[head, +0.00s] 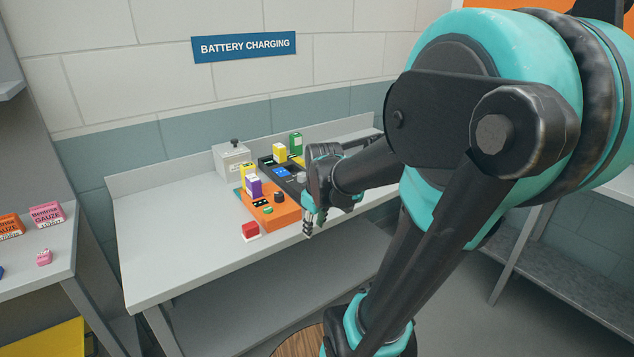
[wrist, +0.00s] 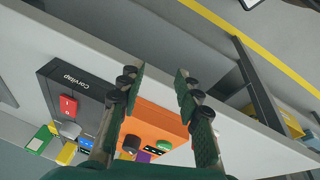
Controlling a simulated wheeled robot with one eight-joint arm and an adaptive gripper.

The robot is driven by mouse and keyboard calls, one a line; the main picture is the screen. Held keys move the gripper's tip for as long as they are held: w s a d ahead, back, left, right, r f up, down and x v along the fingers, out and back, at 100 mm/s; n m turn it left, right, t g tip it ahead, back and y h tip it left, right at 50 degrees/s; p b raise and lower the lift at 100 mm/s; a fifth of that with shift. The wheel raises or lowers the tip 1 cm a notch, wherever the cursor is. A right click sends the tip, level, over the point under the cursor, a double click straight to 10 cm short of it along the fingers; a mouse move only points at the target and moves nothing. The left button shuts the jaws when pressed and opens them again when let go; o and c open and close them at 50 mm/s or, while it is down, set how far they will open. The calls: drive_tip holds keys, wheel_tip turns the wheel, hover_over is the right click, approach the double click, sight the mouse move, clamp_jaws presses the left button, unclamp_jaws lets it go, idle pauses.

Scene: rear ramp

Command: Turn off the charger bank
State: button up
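Two charger units sit on the grey bench; I cannot tell which one is the charger bank. An orange unit (head: 280,217) holds yellow and purple batteries and has a black knob (head: 278,197). A black unit (head: 268,168) behind it holds several batteries. In the wrist view the black unit (wrist: 85,87) is lettered "Corvilap" and has a red switch (wrist: 68,105) marked I and O; its setting is unclear. My gripper (head: 314,222) is at the bench's front edge, right of the orange unit. In the wrist view its fingers (wrist: 155,76) are apart and empty, near the orange unit (wrist: 160,122).
The bench (head: 180,255) has free room at left. A red block with a white base (head: 250,230) lies near its front edge. A pale box with a black knob (head: 232,160) stands behind. A shelf with gauze boxes (head: 46,214) is at left.

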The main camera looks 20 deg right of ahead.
drive_tip(key=w+d+r+n, duration=0.1)
drive_tip(key=w+r+n, duration=0.3)
drive_tip(key=w+r, duration=0.1)
drive_tip(key=w+d+r+n+g, duration=0.1)
drive_tip(key=w+r+n, duration=0.1)
drive_tip(key=w+r, duration=0.1)
drive_tip(key=shift+w+d+n, duration=0.1)
drive_tip(key=shift+d+n, duration=0.2)
clamp_jaws()
drive_tip(key=w+d+r+n+g, duration=0.1)
drive_tip(key=w+d+r+n, duration=0.2)
drive_tip(key=w+r+n, duration=0.4)
wheel_tip(320, 180, up, 2)
drive_tip(key=shift+w+d+r+n, duration=0.25)
drive_tip(key=shift+d+n, duration=0.15)
drive_tip(key=shift+n, duration=0.4)
